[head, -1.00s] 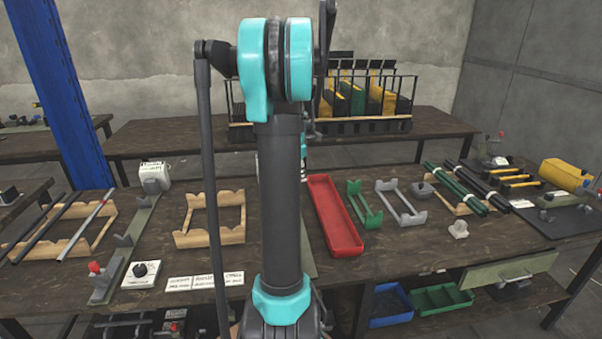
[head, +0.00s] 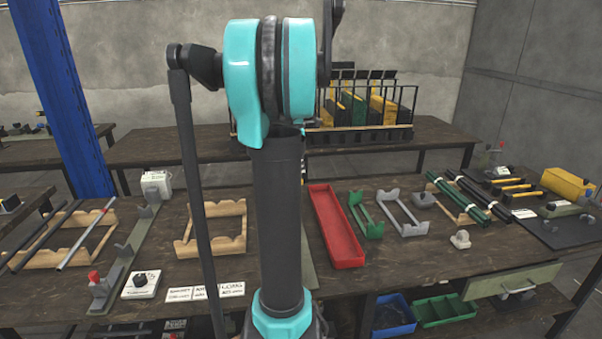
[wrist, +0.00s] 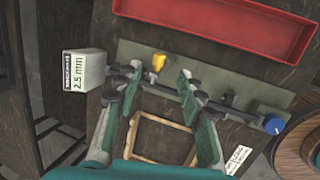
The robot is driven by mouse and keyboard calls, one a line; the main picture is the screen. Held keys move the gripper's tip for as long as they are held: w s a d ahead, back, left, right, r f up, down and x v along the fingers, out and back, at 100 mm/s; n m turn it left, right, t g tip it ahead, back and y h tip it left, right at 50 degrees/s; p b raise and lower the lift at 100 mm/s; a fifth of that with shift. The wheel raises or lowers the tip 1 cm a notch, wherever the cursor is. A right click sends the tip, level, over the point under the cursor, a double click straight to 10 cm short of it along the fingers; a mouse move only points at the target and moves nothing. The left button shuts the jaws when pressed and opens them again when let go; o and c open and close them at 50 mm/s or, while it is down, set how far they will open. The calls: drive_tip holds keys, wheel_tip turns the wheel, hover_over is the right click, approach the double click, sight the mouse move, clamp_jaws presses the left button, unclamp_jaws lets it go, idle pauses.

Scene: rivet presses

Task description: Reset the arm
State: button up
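My arm stands upright in the middle of the head view and hides my gripper there. In the wrist view my gripper (wrist: 160,82) is open, its two green and dark fingers apart with nothing held between them. Beyond the fingertips lies a grey-green fixture plate with a yellow clamp part (wrist: 158,62) and a blue knob (wrist: 273,124). A wooden frame (wrist: 140,147) shows between and below the fingers. I cannot tell whether the fingers touch anything.
The bench carries a red tray (head: 337,226), a green rack (head: 365,215), a grey rack (head: 400,212), wooden cradles (head: 212,229) and green tubes (head: 460,195). A white-faced box marked 2.5 mm (wrist: 83,78) stands left in the wrist view. A blue post (head: 62,95) rises at left.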

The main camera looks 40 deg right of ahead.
drive_tip(key=shift+v, duration=0.95)
